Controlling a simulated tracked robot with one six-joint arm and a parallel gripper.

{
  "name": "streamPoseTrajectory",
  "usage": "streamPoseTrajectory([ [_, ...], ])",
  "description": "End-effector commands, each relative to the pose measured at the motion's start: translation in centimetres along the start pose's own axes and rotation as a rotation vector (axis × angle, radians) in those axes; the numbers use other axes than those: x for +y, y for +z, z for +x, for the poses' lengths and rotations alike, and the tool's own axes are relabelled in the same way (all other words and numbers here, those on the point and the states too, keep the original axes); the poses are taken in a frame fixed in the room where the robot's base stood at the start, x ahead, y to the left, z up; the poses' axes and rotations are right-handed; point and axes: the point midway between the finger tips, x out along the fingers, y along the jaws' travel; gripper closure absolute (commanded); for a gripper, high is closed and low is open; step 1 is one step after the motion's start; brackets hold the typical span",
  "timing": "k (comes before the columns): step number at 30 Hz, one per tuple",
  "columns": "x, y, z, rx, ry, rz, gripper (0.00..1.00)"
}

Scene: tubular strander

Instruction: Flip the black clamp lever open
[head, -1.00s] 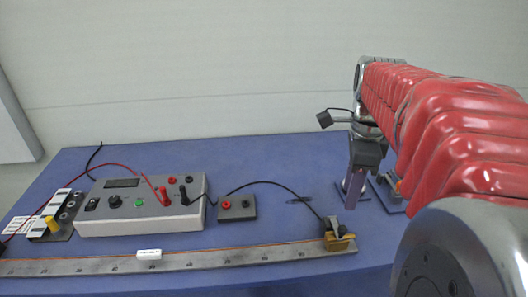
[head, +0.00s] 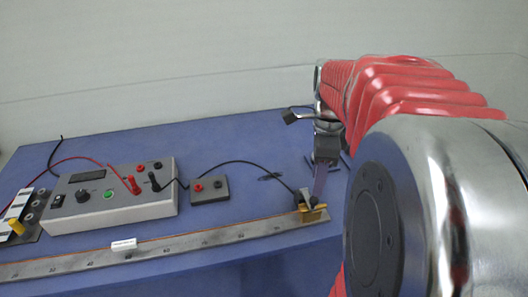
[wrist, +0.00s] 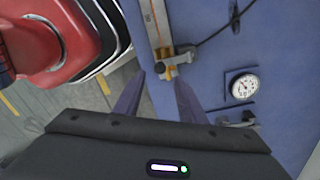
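A brass clamp (head: 315,215) with a black lever (head: 304,198) sits at the right end of the metal ruler bar (head: 205,238). I cannot tell whether a finger touches the lever.
A grey meter box (head: 112,200) with red and black leads stands at the left. A small grey socket block (head: 210,190) lies between it and the clamp, with a black cable running to the clamp. A round dial (wrist: 243,86) lies right of the clamp in the wrist view.

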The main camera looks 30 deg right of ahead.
Motion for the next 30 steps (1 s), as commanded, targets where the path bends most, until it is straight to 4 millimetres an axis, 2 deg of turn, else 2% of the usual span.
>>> streamPoseTrajectory([
  [9, 0.1, 0.0, 5.0, 0.0, 0.003, 0.0, 0.63],
  [15, 0.0, 0.0, 7.3, 0.0, 0.001, 0.0, 0.63],
  [27, 0.0, 0.0, 8.0, 0.0, -0.001, -0.001, 0.63],
  [30, 0.0, 0.0, 8.0, 0.0, -0.001, -0.001, 0.7],
])
